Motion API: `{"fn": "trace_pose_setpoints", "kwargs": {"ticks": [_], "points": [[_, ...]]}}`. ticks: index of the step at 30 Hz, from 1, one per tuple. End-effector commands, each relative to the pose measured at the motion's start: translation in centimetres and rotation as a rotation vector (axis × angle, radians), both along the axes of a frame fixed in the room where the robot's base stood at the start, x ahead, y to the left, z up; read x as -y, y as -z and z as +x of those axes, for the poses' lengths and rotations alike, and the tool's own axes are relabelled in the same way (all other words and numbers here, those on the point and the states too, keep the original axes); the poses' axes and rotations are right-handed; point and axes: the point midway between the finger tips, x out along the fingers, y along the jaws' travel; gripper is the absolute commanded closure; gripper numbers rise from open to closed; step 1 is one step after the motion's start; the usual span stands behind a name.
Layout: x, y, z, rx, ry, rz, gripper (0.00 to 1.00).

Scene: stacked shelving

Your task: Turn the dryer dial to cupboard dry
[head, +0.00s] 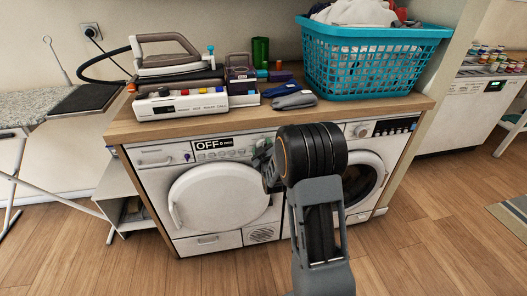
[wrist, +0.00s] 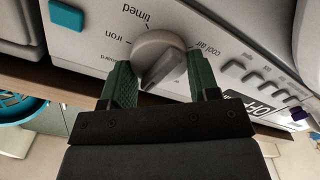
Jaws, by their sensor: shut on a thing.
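The white dryer (head: 159,190) stands at the left under the wooden counter. Its display (head: 207,146) reads OFF. In the wrist view, which is turned over, the grey-white dial (wrist: 158,50) sits on the dryer's panel between the two green fingers of my gripper (wrist: 163,78). The gripper is shut on the dial. Labels reading timed, iron and cool air show around the dial, and one ending in "board" is partly cut off by the left finger. I cannot tell which label the dial's raised ridge marks. In the head view my arm mostly hides the dial.
A washing machine (head: 397,147) with a dark round door stands to the right. On the counter (head: 125,129) are an iron (head: 165,55), a white device with coloured buttons (head: 182,103) and a teal laundry basket (head: 370,62). An ironing board (head: 40,108) stands at the left. Wooden floor lies open in front.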

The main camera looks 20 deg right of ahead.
Motion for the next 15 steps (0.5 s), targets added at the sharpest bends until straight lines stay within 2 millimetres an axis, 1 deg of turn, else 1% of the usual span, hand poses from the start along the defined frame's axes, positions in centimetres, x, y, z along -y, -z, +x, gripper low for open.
{"fn": "trace_pose_setpoints", "kwargs": {"ticks": [1,3,15], "points": [[0.03,0.41,0.00,0.011,0.000,0.035,0.68],[0.05,0.46,0.00,0.022,0.000,0.091,0.68],[0.22,0.26,-0.02,0.086,-0.001,0.411,0.68]]}}
